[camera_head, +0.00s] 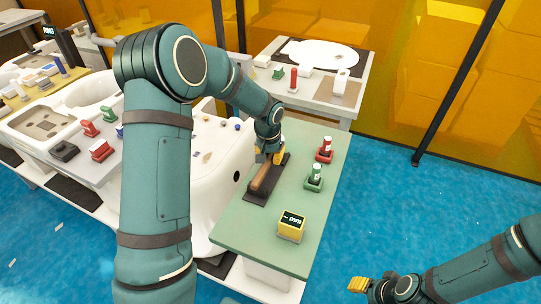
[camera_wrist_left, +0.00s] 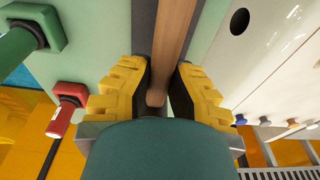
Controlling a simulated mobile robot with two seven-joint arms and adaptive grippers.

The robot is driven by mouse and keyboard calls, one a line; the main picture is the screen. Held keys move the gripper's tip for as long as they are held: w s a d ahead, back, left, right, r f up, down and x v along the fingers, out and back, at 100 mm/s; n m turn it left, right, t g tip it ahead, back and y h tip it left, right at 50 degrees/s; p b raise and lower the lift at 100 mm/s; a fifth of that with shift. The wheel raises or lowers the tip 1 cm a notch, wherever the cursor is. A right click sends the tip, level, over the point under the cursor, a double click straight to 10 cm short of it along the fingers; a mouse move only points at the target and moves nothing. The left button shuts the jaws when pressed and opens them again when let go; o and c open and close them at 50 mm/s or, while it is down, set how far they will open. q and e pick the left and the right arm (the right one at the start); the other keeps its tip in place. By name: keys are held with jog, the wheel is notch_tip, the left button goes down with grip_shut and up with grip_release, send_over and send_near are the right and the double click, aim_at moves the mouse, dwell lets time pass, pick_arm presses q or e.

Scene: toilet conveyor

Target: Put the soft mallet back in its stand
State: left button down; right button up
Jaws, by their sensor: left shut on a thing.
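The soft mallet's brown wooden handle (camera_head: 262,181) lies along a dark flat stand (camera_head: 250,197) on the green table. My left gripper (camera_head: 270,156), with yellow fingers, is shut on the handle at its far end. In the left wrist view the handle (camera_wrist_left: 174,40) runs between the two fingers (camera_wrist_left: 162,85), with the dark stand strip (camera_wrist_left: 142,25) beneath it. I cannot make out the mallet's head. Whether the handle rests on the stand or just above it, I cannot tell. My right gripper (camera_head: 359,285) is low at the right, away from the table; its finger opening is unclear.
A white toilet body (camera_head: 207,180) is close on the left. A white table (camera_head: 345,108) stands behind. Blue floor is clear at right.

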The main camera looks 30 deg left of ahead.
pick_arm(q)
jog(key=shift+f+b, duration=0.5)
jog(key=shift+f, duration=0.2)
jog(key=c, duration=1)
grip_release()
notch_tip(320, 180, up, 12)
jog(key=s, duration=0.1)
jog(key=shift+s, duration=0.3)
